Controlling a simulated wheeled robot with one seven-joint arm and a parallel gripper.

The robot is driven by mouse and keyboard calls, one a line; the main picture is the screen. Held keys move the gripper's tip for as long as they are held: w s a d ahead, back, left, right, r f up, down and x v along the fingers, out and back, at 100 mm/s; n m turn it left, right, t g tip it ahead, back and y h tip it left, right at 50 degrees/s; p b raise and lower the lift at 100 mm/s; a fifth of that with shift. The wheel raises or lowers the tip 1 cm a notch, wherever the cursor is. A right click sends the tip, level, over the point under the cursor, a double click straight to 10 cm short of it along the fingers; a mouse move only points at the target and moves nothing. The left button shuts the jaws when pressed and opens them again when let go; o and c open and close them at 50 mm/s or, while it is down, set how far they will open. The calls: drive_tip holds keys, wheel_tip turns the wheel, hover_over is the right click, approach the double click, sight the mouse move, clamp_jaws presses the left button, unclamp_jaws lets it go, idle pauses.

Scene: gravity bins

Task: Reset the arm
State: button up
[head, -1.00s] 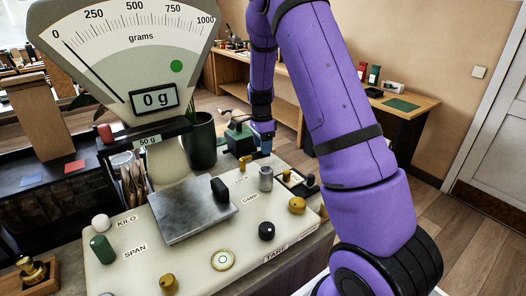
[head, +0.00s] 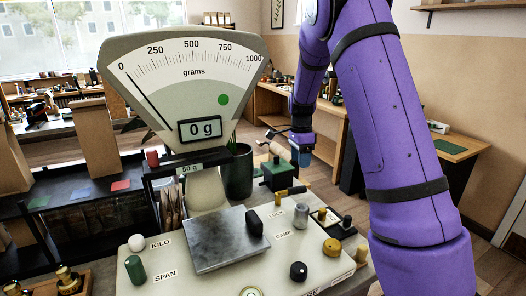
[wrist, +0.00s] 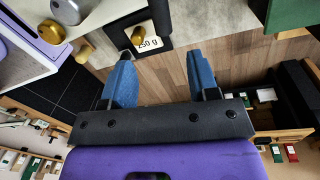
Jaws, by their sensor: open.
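My arm is purple with black bands and reaches down from the upper right in the head view. My gripper (wrist: 162,82) shows in the wrist view with its two blue fingers wide apart and nothing between them. In the head view my gripper (head: 302,158) hangs above and behind the scale's right side, apart from the scale. A black block sits on the grey metal plate (head: 215,243).
The scale deck (head: 150,285) carries several knobs and a grey cylinder (head: 301,215). A green box (head: 279,175) stands behind its right side. A dark plant pot (head: 238,172) is behind the dial. A wooden bench (head: 462,150) stands at the right. Floor is visible below my gripper.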

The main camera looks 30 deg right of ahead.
drive_tip(key=s+a+r+n+t, duration=0.2)
drive_tip(key=s+a+r+n, duration=0.3)
drive_tip(key=s+r, duration=0.3)
drive_tip(key=s+a+r+n+t, duration=0.1)
drive_tip(key=s+a+r+n, duration=0.4)
drive_tip(key=s+r, duration=0.25)
drive_tip(key=s+a+r+n+t, duration=0.1)
drive_tip(key=s+a+n, duration=0.1)
drive_tip(key=s+n, duration=0.3)
drive_tip(key=s+a+r+n+t, duration=0.2)
drive_tip(key=s+n, duration=0.3)
drive_tip(key=s, duration=0.8)
drive_tip(key=shift+a+r, duration=0.2)
drive_tip(key=shift+a, duration=0.65)
